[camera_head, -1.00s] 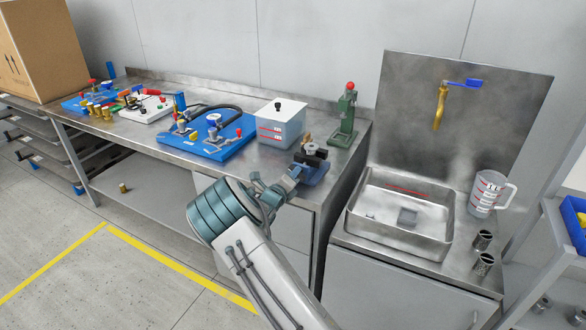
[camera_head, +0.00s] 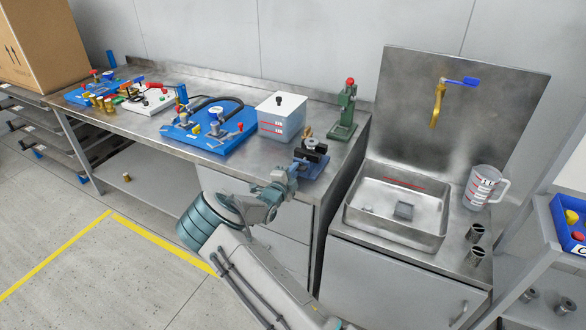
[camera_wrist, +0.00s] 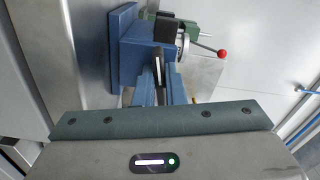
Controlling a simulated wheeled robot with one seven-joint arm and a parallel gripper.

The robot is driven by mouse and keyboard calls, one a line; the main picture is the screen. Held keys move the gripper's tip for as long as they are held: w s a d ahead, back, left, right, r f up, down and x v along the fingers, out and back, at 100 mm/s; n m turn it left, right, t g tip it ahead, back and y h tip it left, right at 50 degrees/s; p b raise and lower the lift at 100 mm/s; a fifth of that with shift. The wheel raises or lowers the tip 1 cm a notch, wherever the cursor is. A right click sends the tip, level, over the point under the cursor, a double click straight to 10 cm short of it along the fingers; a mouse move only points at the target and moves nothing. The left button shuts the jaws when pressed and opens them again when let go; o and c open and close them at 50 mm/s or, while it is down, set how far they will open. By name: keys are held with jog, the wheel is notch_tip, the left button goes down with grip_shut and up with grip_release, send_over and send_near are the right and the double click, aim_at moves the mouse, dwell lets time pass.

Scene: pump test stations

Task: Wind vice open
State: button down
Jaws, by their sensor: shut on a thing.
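The blue bench vice (camera_head: 313,169) with dark jaws stands at the front right corner of the steel bench. In the wrist view its blue body (camera_wrist: 127,58) and a dark jaw block (camera_wrist: 165,27) lie just ahead. A small brass-coloured piece (camera_head: 307,131) shows at the jaws; whether it is clamped is unclear. My gripper (camera_head: 289,174) is at the vice's front side. In the wrist view my gripper (camera_wrist: 160,80) is shut around the vice's screw end, where a metal rod (camera_wrist: 157,68) shows. The handle itself is mostly hidden by the fingers.
A green press (camera_head: 346,115) with a red knob stands behind the vice. A white lidded box (camera_head: 281,118) and a blue pump board (camera_head: 232,142) stand to the left. A sink (camera_head: 400,235) is close on the right. The floor in front is clear.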

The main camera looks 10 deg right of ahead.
jog(key=shift+a+n, duration=0.2)
jog(key=shift+n, duration=0.3)
jog(key=c, duration=1.5)
grip_release()
jog(key=shift+a, duration=0.1)
jog(key=shift+d, duration=0.2)
jog(key=b+v, duration=0.2)
jog(key=v, duration=1.2)
jog(key=shift+r, duration=0.1)
